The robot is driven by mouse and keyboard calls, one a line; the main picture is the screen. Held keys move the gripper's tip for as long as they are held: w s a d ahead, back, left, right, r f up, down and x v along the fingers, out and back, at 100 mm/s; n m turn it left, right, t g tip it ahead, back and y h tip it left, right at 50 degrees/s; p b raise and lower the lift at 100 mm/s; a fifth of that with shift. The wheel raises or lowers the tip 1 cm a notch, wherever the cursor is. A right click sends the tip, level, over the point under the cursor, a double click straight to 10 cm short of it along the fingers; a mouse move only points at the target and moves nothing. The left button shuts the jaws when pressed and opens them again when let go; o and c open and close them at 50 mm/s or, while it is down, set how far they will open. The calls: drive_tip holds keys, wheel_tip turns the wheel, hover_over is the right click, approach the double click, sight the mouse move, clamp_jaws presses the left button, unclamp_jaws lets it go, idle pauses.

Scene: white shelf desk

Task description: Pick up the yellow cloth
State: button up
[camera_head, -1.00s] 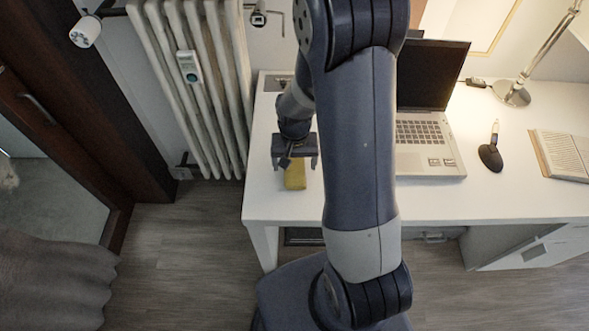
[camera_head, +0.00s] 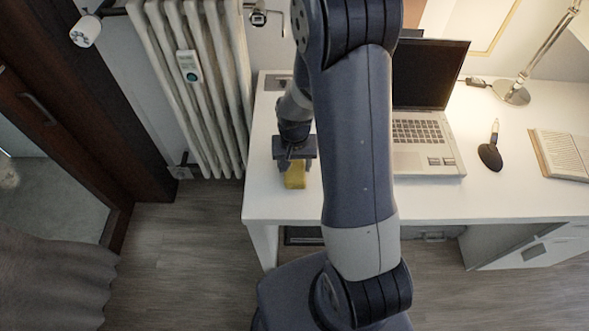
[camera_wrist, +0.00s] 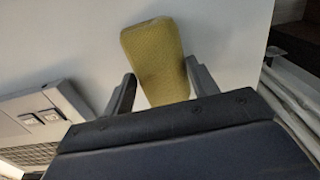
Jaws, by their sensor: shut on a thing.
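The yellow cloth (camera_head: 295,180) lies near the left end of the white desk. My gripper (camera_head: 294,166) is over it, pointing down, and hides its far part in the head view. In the wrist view the yellow cloth (camera_wrist: 153,55) is a folded, textured piece, with its lower end between the two fingers of my gripper (camera_wrist: 160,84). The fingers are shut on it. I cannot tell whether the cloth is clear of the desk top.
An open laptop (camera_head: 425,145) stands right of my arm on the desk (camera_head: 440,205). A radiator (camera_head: 197,100) stands left of the desk.

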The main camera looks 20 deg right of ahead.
sight(294, 168)
wheel_tip(294, 168, up, 10)
drive_tip(key=o, duration=0.4)
drive_tip(key=shift+c, duration=1.4)
